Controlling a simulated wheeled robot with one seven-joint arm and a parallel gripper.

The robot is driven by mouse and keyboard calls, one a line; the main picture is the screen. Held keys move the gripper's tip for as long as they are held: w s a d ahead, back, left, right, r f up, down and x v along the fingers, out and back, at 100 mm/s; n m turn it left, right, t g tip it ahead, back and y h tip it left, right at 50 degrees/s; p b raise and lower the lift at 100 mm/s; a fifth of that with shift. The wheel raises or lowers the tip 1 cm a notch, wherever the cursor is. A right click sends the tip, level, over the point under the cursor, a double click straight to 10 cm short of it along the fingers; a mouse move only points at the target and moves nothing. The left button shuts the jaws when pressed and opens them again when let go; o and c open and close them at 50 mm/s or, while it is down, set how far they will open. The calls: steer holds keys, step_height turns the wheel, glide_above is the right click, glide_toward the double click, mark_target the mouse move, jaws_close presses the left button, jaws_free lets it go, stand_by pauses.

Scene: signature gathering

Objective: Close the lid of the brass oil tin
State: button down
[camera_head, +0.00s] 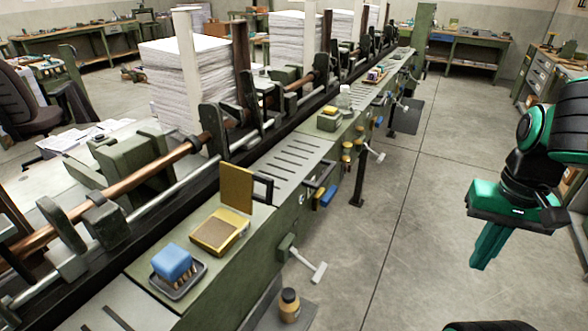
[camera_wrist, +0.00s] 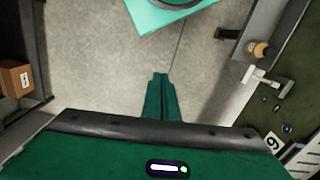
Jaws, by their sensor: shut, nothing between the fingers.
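The brass oil tin (camera_head: 219,231) sits on the green machine's top ledge. Its lid (camera_head: 237,188) stands open, upright at the tin's far edge. My gripper (camera_head: 480,264) is over the floor at the right of the head view, well apart from the tin and pointing down. It is shut and empty. In the wrist view my gripper's fingers (camera_wrist: 159,78) are together above bare floor. The tin does not show in the wrist view.
A tray (camera_head: 180,279) with a blue block (camera_head: 172,262) stands close to the tin's left. A black handle (camera_head: 263,188) is just right of the lid. A brown bottle (camera_head: 290,305) stands low beside the machine. The aisle floor (camera_head: 400,240) is clear.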

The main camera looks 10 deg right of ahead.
steer(key=shift+d, duration=0.2)
steer(key=w+a+r+n+y, duration=0.3)
steer(key=w+a+r+n, duration=0.25)
steer(key=w+a, duration=0.5)
steer(key=w+a+r+n+y, duration=0.2)
steer(key=w+a+r+n, duration=0.3)
steer(key=w+a+n, duration=0.5)
steer(key=w+a+r+n+g+y, duration=0.1)
steer(key=w+a+r+n+y, duration=0.25)
steer(key=a, duration=0.25)
steer(key=s+a+f, duration=0.4)
steer(key=a+f, duration=0.1)
steer(key=a, duration=0.3)
steer(key=shift+s+a+f+m+h, duration=0.2)
steer(key=shift+s+f+m+h, duration=0.1)
steer(key=shift+f+m+h, duration=0.1)
